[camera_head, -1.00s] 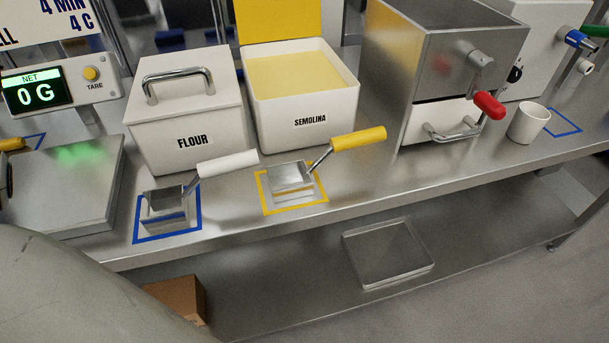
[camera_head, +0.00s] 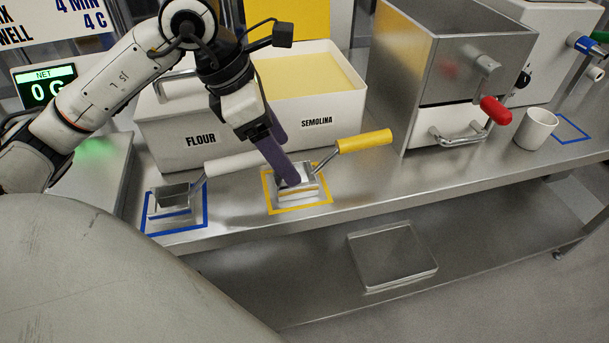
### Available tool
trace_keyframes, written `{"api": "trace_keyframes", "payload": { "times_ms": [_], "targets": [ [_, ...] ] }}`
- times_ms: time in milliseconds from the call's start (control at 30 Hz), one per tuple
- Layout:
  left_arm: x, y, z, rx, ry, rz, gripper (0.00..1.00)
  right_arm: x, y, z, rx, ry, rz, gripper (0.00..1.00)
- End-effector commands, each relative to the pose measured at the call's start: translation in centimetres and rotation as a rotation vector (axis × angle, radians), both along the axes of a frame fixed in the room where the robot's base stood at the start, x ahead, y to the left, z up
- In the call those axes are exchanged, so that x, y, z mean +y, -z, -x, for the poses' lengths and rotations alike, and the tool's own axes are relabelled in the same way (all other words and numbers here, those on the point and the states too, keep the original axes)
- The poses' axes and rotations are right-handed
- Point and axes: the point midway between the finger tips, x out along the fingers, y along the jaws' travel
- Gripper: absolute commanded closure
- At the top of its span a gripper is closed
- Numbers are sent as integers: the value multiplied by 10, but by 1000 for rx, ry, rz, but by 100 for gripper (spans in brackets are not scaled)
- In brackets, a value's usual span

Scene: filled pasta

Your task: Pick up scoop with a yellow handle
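The scoop with a yellow handle (camera_head: 362,141) rests on the steel table inside a yellow taped square (camera_head: 305,209), its handle pointing up and right. My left gripper (camera_head: 287,160) has purple fingers, spread apart with nothing between them. It hangs over the left side of this scoop, and its nearer finger covers part of the metal bowl. I cannot tell whether that finger touches the bowl. The yellow handle is clear of the fingers. My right gripper is not in view.
A scoop with a white handle (camera_head: 232,165) lies in a blue taped square (camera_head: 170,231) to the left. The flour bin (camera_head: 187,150) and open semolina bin (camera_head: 340,112) stand behind. A steel machine with a red handle (camera_head: 495,110) and a white cup (camera_head: 536,129) are at right.

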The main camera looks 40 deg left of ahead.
Motion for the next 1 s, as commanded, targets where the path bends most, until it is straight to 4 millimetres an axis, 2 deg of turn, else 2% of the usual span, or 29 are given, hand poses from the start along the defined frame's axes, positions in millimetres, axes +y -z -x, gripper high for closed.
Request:
{"api": "trace_keyframes", "payload": {
  "times_ms": [167, 400, 667, 700, 767, 933, 967, 1000],
  "targets": [
    [-9, 14, -6, 3, 2, 5, 30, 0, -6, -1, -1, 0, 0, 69],
    [-19, 43, -17, 2, 1, 5, 30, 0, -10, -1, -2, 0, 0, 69],
    [-19, 47, -19, -2, 0, 1, 30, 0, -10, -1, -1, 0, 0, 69],
    [-19, 47, -19, -2, 0, 1, 31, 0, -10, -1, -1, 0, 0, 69],
    [-19, 47, -19, -1, 0, 2, 42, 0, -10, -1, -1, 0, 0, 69],
    [-19, 47, -19, -2, 0, 3, 70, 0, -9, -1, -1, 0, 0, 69],
    [-19, 47, -19, -2, 0, 3, 74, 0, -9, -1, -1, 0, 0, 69],
    [-19, 47, -19, -3, 0, 3, 74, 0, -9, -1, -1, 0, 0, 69]
  ]
}}
